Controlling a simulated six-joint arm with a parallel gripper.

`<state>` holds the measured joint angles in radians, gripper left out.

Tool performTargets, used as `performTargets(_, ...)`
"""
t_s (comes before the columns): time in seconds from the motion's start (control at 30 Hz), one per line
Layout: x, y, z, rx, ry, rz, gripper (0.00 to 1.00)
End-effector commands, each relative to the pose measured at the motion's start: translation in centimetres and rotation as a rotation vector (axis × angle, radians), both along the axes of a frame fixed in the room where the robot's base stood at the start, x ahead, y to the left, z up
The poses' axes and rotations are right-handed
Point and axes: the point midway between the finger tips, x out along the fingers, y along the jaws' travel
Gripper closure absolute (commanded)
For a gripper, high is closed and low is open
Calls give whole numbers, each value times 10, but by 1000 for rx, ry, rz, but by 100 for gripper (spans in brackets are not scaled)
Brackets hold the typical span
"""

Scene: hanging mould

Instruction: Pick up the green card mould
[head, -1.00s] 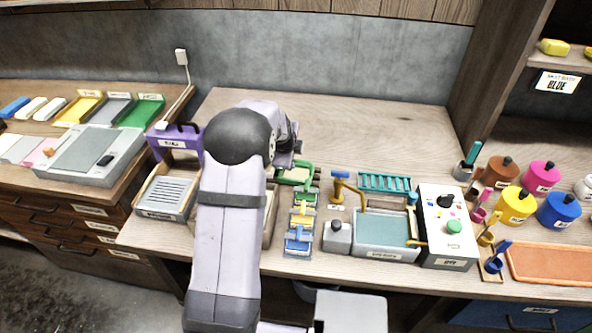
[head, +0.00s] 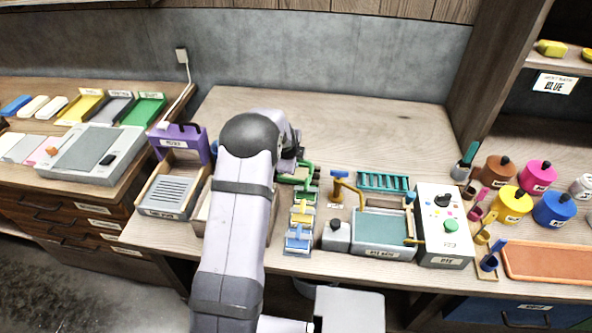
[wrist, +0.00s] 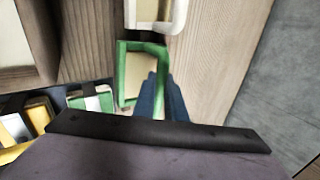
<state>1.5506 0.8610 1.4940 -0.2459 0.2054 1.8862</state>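A green-framed mould with a pale tan panel (wrist: 137,78) lies below my gripper in the wrist view. In the head view its green frame (head: 298,179) shows partly, beside my wrist, with the rest hidden behind my arm. My gripper (wrist: 161,80) has its dark blue fingers at the right side of the green frame, overlapping it in the picture. The fingers look close together, with the frame's right bar running toward them. Whether they touch or hold the bar cannot be seen. A smaller green piece (wrist: 92,101) lies to the left in the wrist view.
A rack with yellow and blue pieces (head: 299,240) stands in front of the green frame. A grey-blue tray (head: 383,228) and a control box (head: 445,246) are to the right. A purple stand (head: 180,146) is at the left. The table's back is clear.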

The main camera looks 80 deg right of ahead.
Motion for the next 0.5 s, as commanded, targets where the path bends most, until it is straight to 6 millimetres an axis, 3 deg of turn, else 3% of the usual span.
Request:
performTargets(0.33,0,-1,4,-2,0,0,100)
performTargets(0.5,0,-1,22,-5,0,-1,100)
